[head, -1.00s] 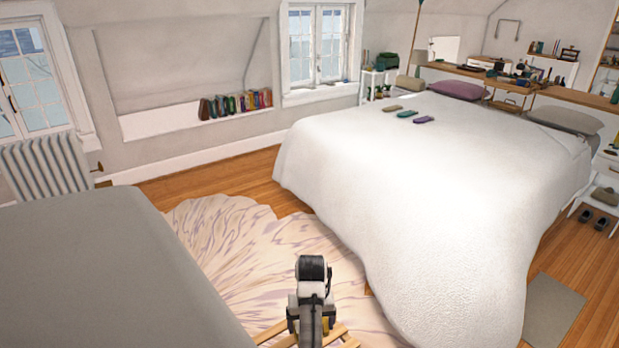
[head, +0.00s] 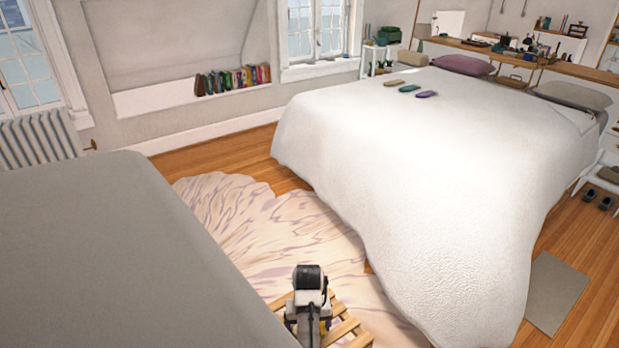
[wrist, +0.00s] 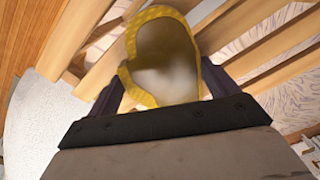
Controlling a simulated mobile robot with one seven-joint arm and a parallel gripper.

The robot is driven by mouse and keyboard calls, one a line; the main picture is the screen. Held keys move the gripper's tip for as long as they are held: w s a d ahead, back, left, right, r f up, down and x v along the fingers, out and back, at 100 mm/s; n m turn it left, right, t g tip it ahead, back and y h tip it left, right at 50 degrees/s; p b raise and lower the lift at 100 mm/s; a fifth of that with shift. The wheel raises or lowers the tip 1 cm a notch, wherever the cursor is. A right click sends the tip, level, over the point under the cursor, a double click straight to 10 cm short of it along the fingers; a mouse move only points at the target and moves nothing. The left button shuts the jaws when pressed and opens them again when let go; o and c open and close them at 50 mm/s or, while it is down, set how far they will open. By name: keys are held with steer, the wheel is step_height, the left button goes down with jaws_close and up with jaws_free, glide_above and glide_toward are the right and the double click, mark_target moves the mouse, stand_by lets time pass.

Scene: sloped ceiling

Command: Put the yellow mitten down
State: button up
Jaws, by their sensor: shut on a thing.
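The yellow mitten (wrist: 165,50) is in my gripper (wrist: 162,88), between its two dark fingers in the wrist view. It has a bright yellow patterned edge around a pale, blurred middle. In the head view my arm hides most of the mitten; only a small yellow patch (head: 324,327) shows beside my gripper. My gripper is above a light wooden slatted piece (head: 348,328), whose slats (wrist: 262,42) also lie behind the mitten in the wrist view. I cannot tell whether the mitten touches the slats.
A large white bed (head: 420,170) stands to the right, with several small coloured items, including a purple one (head: 426,94), on it. A grey covered surface (head: 100,250) fills the lower left. A pale patterned rug (head: 270,230) lies between them on the wooden floor.

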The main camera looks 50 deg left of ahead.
steer(key=shift+r, duration=0.15)
steer(key=o, duration=0.8)
steer(key=shift+f, duration=0.2)
steer(key=shift+r, duration=0.15)
